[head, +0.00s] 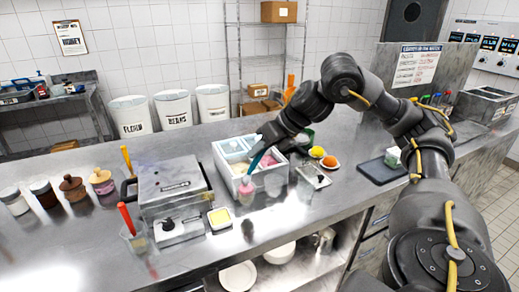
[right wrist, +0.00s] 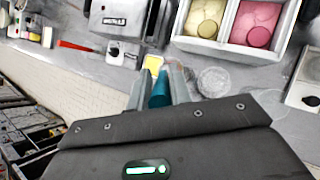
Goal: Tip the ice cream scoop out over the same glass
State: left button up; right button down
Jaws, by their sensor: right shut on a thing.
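My right gripper (head: 264,147) is shut on the teal handle of the ice cream scoop (head: 256,163). The scoop points downward, and a pink mass (head: 246,187) shows at its lower end, in front of the white ice cream tub (head: 228,176). In the right wrist view the teal scoop handle (right wrist: 160,89) sits between the fingers. A clear glass (right wrist: 213,80) stands on the counter to the right of the fingers, below the tub's pink compartment. Whether the scoop's end is over the glass, I cannot tell. My left gripper is not in view.
A press grill (head: 172,185) and a yellow block in a dish (head: 219,218) stand left of the tub. A metal container (head: 313,175), a lemon (head: 317,152) and an orange (head: 330,162) are to the right. The front counter is mostly clear.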

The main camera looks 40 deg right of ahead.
dwell(0.3)
notch_tip(320, 180, up, 6)
jog(key=p, duration=0.6)
jog(key=shift+r, duration=0.1)
dwell(0.7)
